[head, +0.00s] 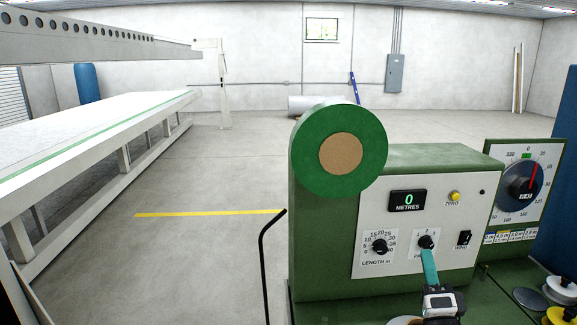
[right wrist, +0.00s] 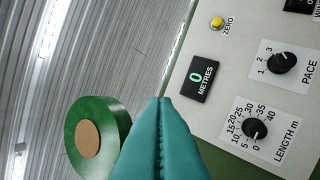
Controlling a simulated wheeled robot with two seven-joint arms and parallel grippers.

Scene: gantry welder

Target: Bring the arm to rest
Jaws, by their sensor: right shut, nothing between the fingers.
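My right gripper (head: 427,252) has teal fingers, shut and empty, in front of the green machine's white control panel (head: 378,215). In the head view its tips overlap the area just below the PACE knob (head: 425,242). In the right wrist view the shut fingers (right wrist: 162,102) stand clear of the PACE knob (right wrist: 282,62) and LENGTH knob (right wrist: 256,128), with nothing between them. The display (head: 407,201) reads 0 metres. My left gripper is not in view.
A green reel (head: 303,155) with a tan core sits at the machine's upper left. A yellow ZERO button (head: 454,196), black switch (head: 464,238) and round dial (head: 522,187) are nearby. A long white table (head: 110,115) stands left; the floor between is open.

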